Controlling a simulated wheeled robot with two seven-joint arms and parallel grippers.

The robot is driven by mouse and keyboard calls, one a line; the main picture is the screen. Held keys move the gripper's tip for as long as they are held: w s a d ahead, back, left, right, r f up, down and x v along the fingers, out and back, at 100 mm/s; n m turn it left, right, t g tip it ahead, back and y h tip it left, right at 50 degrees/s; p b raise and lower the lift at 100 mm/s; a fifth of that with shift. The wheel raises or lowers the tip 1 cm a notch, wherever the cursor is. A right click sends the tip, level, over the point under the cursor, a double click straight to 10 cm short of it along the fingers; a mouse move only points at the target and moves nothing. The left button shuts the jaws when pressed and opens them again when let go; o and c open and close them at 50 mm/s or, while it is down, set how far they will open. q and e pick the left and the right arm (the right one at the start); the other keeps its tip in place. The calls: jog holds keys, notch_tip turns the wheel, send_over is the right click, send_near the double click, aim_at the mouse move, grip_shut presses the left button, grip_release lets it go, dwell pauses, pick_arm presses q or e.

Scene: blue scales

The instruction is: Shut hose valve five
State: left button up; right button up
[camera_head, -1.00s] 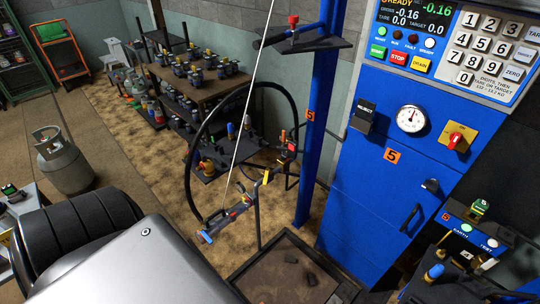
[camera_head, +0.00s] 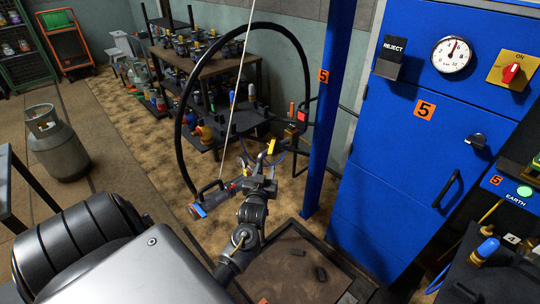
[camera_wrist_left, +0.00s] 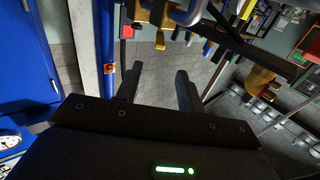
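A black hose (camera_head: 300,50) loops down to a fitting (camera_head: 212,193) with red and blue parts, hanging from a pale cable. A small yellow lever (camera_head: 271,146) stands just above my left gripper (camera_head: 262,172); I cannot tell for sure whether it is the handle of hose valve five. In the left wrist view, my left gripper (camera_wrist_left: 158,80) has its two dark fingers apart with nothing between them. Brass fittings (camera_wrist_left: 160,38) and a red part (camera_wrist_left: 127,32) lie beyond the fingertips, apart from them. My right gripper is not in view.
A blue post (camera_head: 327,110) and a blue cabinet (camera_head: 385,165), both marked 5, stand to the right. A dark-framed scale platform (camera_head: 290,265) lies below. A grey gas cylinder (camera_head: 58,150) stands at left, and a loaded bench (camera_head: 215,65) stands behind.

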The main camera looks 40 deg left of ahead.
aim_at(270, 153)
pick_arm(q)
jog(key=x, duration=1)
jog(key=shift+w+a, duration=0.1)
jog(key=shift+w, duration=0.25)
grip_shut()
